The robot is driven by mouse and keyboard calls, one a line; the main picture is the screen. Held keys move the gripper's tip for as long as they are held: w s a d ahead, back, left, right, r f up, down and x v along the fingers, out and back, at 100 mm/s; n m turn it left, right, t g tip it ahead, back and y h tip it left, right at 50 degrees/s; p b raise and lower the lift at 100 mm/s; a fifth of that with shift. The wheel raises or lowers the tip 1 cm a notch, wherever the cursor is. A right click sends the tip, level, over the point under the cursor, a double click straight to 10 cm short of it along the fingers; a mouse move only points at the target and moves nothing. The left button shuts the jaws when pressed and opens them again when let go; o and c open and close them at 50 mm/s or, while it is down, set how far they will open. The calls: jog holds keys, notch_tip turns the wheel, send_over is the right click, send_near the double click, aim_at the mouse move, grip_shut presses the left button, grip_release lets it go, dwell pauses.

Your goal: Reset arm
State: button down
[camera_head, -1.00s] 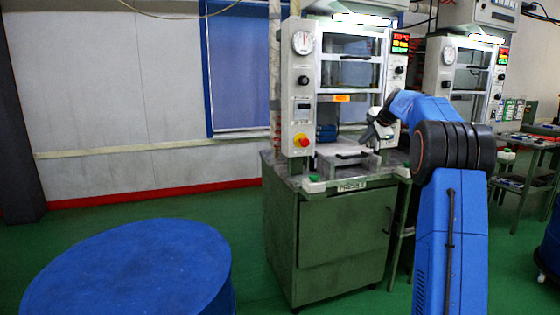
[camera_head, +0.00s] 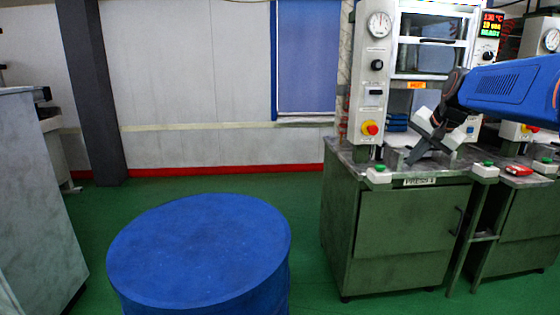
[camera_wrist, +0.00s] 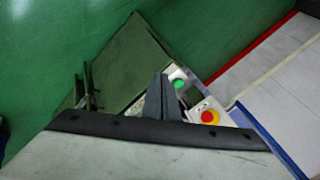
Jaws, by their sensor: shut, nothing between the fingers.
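My gripper (camera_head: 414,158) shows in the head view in front of the left press (camera_head: 362,95), with its dark fingers pointing down and left. The fingers are shut and empty. They also show in the wrist view (camera_wrist: 160,98), close together, with the press's cabinet and floor beyond them. My blue arm comes in from the right edge of the head view.
The press stands on a green cabinet (camera_head: 395,228), with a red button (camera_head: 370,128) on its front panel. A large blue drum (camera_head: 200,250) stands at front left. A grey cabinet (camera_head: 35,200) is at far left. Green floor lies open behind the drum.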

jog(key=s+a+f+n, duration=0.3)
jog(key=s+f, duration=0.4)
jog(key=s, duration=0.5)
jog(key=s+a+f+n+g, duration=0.1)
jog(key=s+a+f+n, duration=0.2)
jog(key=s+f, duration=0.4)
jog(key=s+a+f+n+g+h, duration=0.1)
jog(key=s+a+f+n, duration=0.2)
jog(key=s, duration=1.4)
notch_tip(320, 180, down, 4)
jog(key=shift+s+a+f, duration=0.15)
jog(key=shift+s+a, duration=0.2)
jog(key=shift+a, duration=0.15)
